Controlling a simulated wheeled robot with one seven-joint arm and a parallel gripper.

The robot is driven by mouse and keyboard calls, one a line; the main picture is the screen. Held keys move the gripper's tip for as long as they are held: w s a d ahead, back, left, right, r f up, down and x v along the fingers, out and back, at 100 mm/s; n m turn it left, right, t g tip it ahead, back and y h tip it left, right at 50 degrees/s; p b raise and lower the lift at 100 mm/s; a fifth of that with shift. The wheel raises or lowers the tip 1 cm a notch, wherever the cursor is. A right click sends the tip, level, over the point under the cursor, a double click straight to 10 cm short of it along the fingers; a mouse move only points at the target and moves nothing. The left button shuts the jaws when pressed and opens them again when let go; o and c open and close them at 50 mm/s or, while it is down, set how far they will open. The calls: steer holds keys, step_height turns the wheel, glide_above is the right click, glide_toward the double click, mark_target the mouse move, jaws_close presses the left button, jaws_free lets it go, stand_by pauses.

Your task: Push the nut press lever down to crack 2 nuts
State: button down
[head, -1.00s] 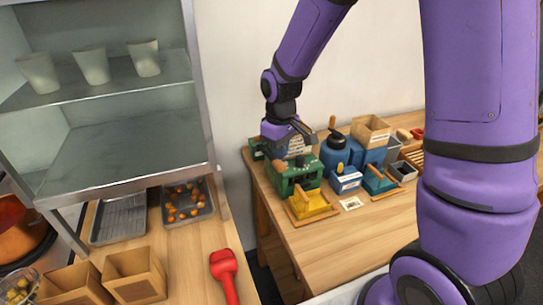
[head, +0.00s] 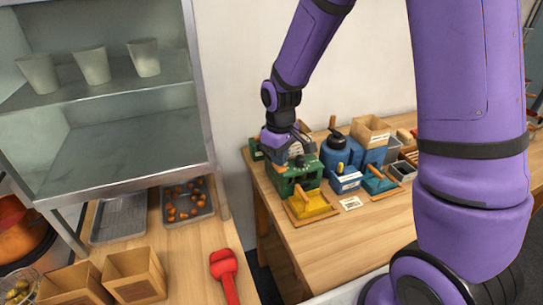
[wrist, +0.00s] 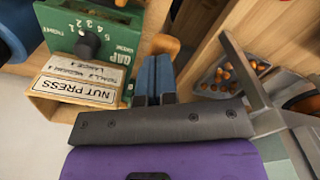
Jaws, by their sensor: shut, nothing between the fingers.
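The nut press is a green machine (head: 290,184) at the left end of the far table, with a yellow tray (head: 312,205) in front. In the wrist view its green body (wrist: 115,25) shows a black dial and a sign reading NUT PRESS (wrist: 78,90). My gripper (head: 300,152) is low over the top of the press. Its blue fingers (wrist: 153,62) are together and empty, close beside the green body. A brown rounded piece (wrist: 165,45) shows just beyond the fingertips; I cannot tell if it is the lever or whether they touch it. Nuts inside the press are not visible.
Blue machines (head: 335,158) stand close to the right of the press, with a cardboard box (head: 370,131) behind. A tray of orange-brown nuts (head: 208,212) and a red-handled tool (head: 224,272) are on the nearer counter. The far table's front is clear.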

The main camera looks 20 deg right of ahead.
mark_target(280, 171)
steer(key=shift+f, duration=0.1)
steer(key=shift+f, duration=1.1)
steer(key=shift+s+f, duration=0.2)
steer(key=shift+f, duration=0.95)
steer(key=shift+s+f, duration=0.2)
steer(key=shift+f, duration=0.85)
